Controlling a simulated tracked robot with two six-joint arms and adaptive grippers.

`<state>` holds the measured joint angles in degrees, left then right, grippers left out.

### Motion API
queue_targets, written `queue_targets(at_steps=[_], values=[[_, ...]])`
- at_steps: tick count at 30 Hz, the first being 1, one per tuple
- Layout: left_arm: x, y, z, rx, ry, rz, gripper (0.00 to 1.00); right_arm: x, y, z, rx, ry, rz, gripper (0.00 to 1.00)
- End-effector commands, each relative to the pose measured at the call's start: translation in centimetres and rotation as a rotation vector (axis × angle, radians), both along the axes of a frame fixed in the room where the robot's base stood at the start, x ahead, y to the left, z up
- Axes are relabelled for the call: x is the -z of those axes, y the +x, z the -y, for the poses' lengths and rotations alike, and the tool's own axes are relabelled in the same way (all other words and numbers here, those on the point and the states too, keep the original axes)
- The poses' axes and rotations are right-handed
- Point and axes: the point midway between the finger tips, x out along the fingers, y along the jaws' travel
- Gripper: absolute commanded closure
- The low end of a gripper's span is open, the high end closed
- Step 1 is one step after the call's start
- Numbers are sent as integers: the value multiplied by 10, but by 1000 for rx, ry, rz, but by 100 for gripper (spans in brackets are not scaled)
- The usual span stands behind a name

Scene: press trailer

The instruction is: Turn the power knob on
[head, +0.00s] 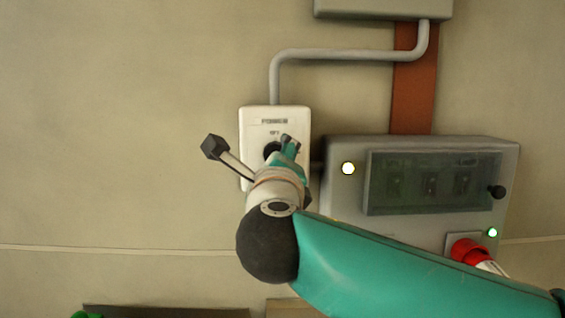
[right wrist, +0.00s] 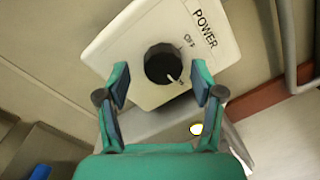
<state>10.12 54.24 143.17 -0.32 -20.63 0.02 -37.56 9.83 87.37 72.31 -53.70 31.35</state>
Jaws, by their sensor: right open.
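The power knob (right wrist: 160,62) is black and round, on a white box (right wrist: 113,52) labelled POWER. In the right wrist view its white pointer line faces away from the OFF mark, toward a small mark at the lower right that I cannot read clearly. In the head view the knob (head: 270,149) is partly hidden behind my right gripper (head: 287,148). My right gripper (right wrist: 160,84) is open, with one finger on each side of the knob in the picture. Gaps show between fingers and knob, and nothing is held. My left gripper is not in view.
A grey panel (head: 335,206) with a dark window, a lit white lamp (head: 348,168) and a green lamp (head: 492,232) is right of the box. A grey conduit (head: 340,53) runs above. The wall to the left is clear.

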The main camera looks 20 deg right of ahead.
Motion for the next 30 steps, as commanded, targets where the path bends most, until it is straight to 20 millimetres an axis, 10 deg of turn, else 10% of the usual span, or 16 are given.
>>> queue_targets(at_steps=[8,30], values=[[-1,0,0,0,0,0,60,-2,-9,-3,-1,0,3,33],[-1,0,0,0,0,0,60,10,-117,-33,-2,1,1,33]])
